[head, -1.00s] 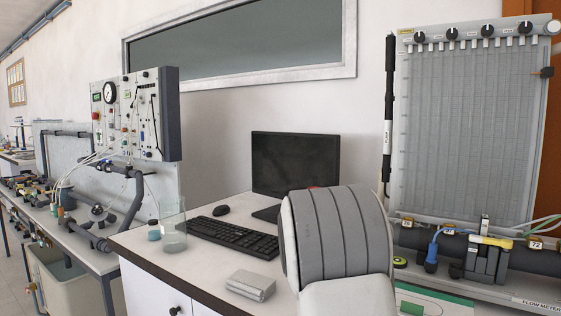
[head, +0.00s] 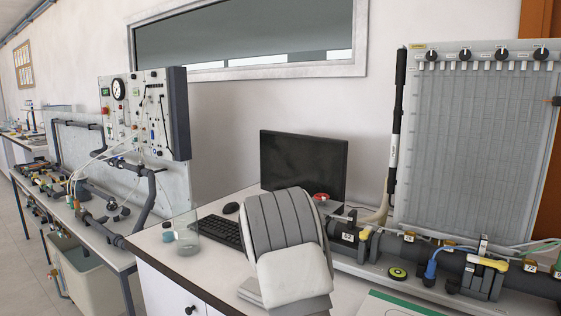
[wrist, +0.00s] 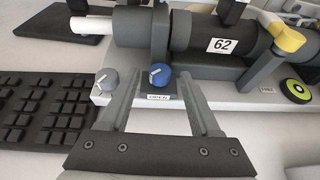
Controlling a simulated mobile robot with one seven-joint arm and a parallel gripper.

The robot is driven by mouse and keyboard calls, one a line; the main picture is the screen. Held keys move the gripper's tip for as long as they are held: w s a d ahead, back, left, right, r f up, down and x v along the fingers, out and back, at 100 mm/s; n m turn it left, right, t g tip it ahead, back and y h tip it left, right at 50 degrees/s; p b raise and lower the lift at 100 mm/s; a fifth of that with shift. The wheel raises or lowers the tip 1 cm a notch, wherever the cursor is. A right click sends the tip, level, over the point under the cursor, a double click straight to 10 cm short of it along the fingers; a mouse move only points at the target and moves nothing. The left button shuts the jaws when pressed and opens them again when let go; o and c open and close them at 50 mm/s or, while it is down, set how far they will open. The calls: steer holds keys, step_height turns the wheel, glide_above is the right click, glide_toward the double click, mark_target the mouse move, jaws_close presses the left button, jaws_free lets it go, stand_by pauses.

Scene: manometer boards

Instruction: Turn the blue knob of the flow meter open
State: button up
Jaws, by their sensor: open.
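The blue knob (wrist: 156,77) with a white pointer shows in the wrist view, on the flow meter's grey base. A label reading OPEN (wrist: 158,97) sits just on the near side of it. My gripper (wrist: 159,74) is open, one finger on each side of the blue knob. I cannot tell whether either finger touches it. A grey knob (wrist: 107,79) with a white pointer sits just left of the left finger. In the head view my arm hides the blue knob and my fingers.
Behind the knobs runs a dark pipe (wrist: 195,35) labelled 62, with a yellow-handled valve (wrist: 289,38) to the right. A black keyboard (wrist: 40,110) lies at left. A green-black round disc (wrist: 295,90) is at right. A monitor (head: 304,165) stands behind my arm in the head view.

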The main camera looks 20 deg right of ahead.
steer(key=shift+w+a+r+m+g+h+p, duration=0.15)
steer(key=shift+m+g+p, duration=0.5)
steer(key=shift+p, duration=1.1)
steer(key=shift+w+r+m+g+h+p, duration=0.2)
steer(key=shift+m+g+p, duration=0.4)
steer(key=shift+p, duration=1.15)
